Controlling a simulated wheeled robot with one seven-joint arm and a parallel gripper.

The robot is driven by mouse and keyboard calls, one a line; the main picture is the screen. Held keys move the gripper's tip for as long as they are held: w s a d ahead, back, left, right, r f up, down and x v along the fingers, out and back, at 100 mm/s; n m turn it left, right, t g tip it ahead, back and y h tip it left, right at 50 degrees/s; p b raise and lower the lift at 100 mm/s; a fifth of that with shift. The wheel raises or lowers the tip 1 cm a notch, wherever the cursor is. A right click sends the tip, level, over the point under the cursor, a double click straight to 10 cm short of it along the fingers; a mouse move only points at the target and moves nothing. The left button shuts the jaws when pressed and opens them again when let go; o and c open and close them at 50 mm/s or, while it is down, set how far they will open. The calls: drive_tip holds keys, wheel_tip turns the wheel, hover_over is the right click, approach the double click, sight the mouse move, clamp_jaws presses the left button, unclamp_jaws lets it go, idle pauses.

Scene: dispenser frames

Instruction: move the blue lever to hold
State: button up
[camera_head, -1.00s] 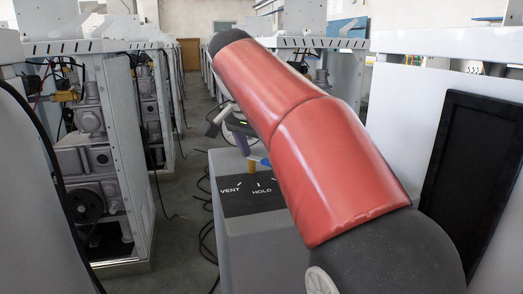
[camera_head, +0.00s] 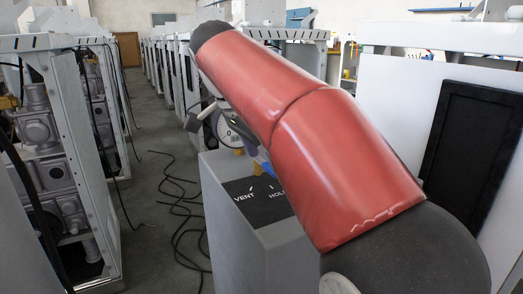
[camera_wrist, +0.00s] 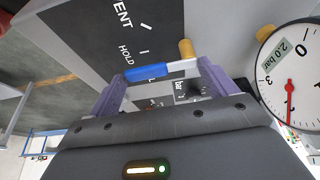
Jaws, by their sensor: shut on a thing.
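The blue lever (camera_wrist: 146,71) spans the gap between the two purple fingers of my gripper (camera_wrist: 163,78), which is shut on it. Its pale shaft runs right, beside a yellow post (camera_wrist: 187,49). The blue end lies close to the HOLD label (camera_wrist: 126,55), over the side of the dial away from VENT; a third marking is mostly hidden. In the head view the black label plate (camera_head: 258,203) on the grey box shows VENT and part of HOLD. There my red arm covers most of the lever and gripper.
A round pressure gauge (camera_wrist: 292,82) with a "2.0 bar" tag stands close beside my gripper. Black cables (camera_head: 180,215) lie on the aisle floor at the left. White cabinets (camera_head: 60,140) line the aisle, and a white panel (camera_head: 385,130) stands at the right.

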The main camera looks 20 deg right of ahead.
drive_tip(key=shift+a, duration=0.1)
idle(0.4)
drive_tip(key=o, duration=1.3)
drive_tip(key=shift+c, duration=0.2)
drive_tip(key=shift+r, duration=0.1)
drive_tip(key=p+v, duration=0.1)
drive_tip(key=v, duration=0.6)
drive_tip(key=shift+r, duration=0.25)
drive_tip(key=shift+a, duration=0.15)
